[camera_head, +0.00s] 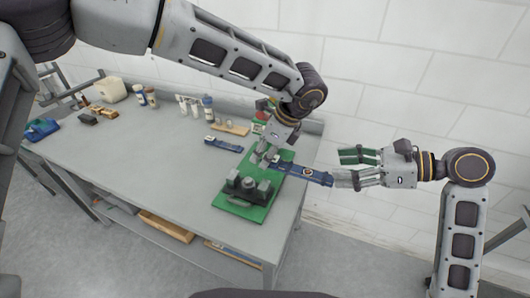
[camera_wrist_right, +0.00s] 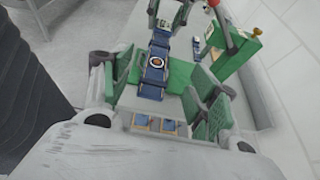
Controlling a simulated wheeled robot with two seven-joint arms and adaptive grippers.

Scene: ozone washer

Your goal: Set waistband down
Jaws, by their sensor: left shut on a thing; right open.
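The waistband (camera_head: 314,175) is a dark blue segmented strap with a round emblem; it also shows in the right wrist view (camera_wrist_right: 154,76). My left gripper (camera_head: 264,157) is shut on its left part, above the green board (camera_head: 282,180). My right gripper (camera_head: 341,168) is open at the strap's right end. In the right wrist view its green-padded fingers (camera_wrist_right: 160,92) stand apart on both sides of the strap. My left gripper shows at the top there (camera_wrist_right: 168,14). I cannot tell whether the strap touches the board.
A dark device (camera_head: 247,187) stands on the green board near the table's (camera_head: 150,155) right end. Another blue strap (camera_head: 223,144) lies further back. Bottles (camera_head: 207,105), a white jug (camera_head: 111,89) and a blue item (camera_head: 41,129) stand along the back and left. The table's middle is clear.

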